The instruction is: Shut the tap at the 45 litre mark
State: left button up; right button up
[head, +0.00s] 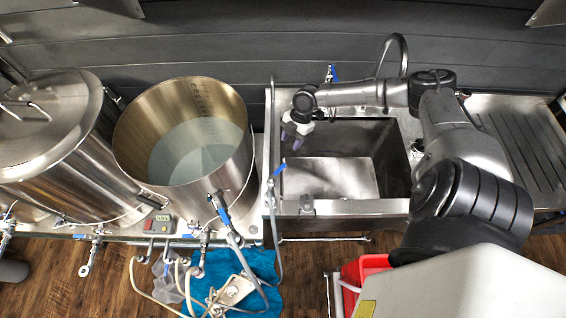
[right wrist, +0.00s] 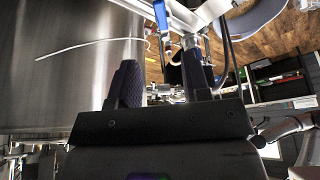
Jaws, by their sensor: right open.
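The open steel pot (head: 150,105) stands left of the sink with clear water (head: 195,150) inside. Dark graduation marks (head: 203,98) run down its inner back wall; their numbers are too small to read. A tap with a blue lever (head: 279,169) sits on a pipe between pot and sink. My right gripper (head: 291,136) is above it and apart from it, pointing down. In the right wrist view its dark fingers (right wrist: 160,80) are open and empty, beside the pot's steel wall (right wrist: 60,70). A blue lever (right wrist: 160,14) shows beyond the fingertips. My left gripper is out of view.
A lidded steel pot (head: 45,125) stands at the left. Another blue lever (head: 223,214) is on the open pot's front valve, with hoses (head: 255,275) hanging below. The sink (head: 335,175) lies under my right arm. A mixer tap (head: 400,45) arches behind it.

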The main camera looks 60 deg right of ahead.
aim_at(282, 167)
jog(key=p+x, duration=0.1)
jog(key=x, duration=1)
jog(key=shift+a+f+p, duration=0.25)
jog(key=shift+f+p, duration=0.05)
jog(key=shift+p, duration=0.1)
jog(key=c, duration=0.6)
grip_shut()
